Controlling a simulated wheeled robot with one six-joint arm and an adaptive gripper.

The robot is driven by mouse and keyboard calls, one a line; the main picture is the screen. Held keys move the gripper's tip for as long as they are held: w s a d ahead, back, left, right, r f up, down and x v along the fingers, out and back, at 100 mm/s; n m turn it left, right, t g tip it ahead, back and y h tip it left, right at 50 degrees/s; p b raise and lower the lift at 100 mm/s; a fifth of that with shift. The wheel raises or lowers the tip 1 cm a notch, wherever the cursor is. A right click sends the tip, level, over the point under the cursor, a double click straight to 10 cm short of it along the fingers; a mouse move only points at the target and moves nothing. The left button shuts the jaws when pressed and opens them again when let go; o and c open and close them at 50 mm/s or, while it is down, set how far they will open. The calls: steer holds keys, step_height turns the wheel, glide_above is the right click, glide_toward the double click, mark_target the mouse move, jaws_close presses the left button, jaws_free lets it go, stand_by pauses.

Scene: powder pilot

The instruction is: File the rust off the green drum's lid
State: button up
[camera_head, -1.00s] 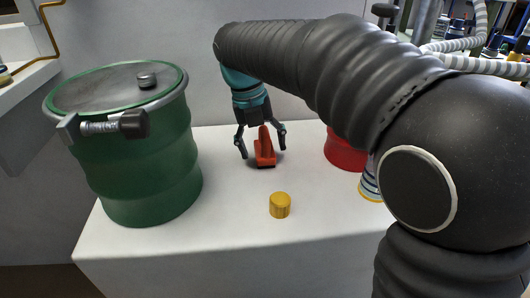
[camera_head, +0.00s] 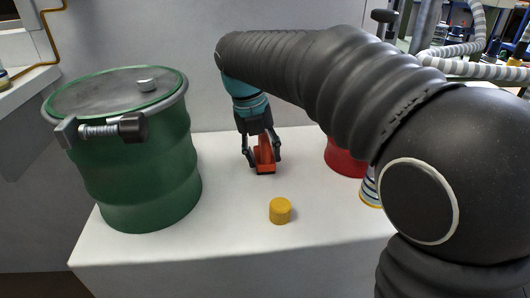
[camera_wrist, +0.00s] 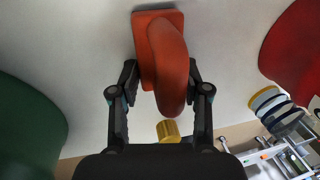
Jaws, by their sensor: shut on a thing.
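The green drum (camera_head: 146,180) stands upright at the left of the white table. Its grey lid (camera_head: 112,91) has dark patches and a small round cap, with a clamp bolt on the rim. An orange-red tool with a flat base and a raised handle (camera_head: 264,153) is on the table to the right of the drum; it also shows in the wrist view (camera_wrist: 168,60). My gripper (camera_head: 263,158) is shut on this tool's handle, one finger on each side. The tool's base appears at table level; I cannot tell whether it is lifted.
A yellow cylinder (camera_head: 280,211) stands on the white table (camera_head: 220,235) in front of the tool. A red container (camera_head: 343,157) and a striped can (camera_head: 371,188) stand to the right, partly behind my arm. The table between drum and tool is clear.

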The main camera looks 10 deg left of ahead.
mark_target(264, 140)
steer(key=shift+r+p, duration=1.3)
steer(key=shift+p, duration=0.1)
steer(key=shift+r, duration=1.2)
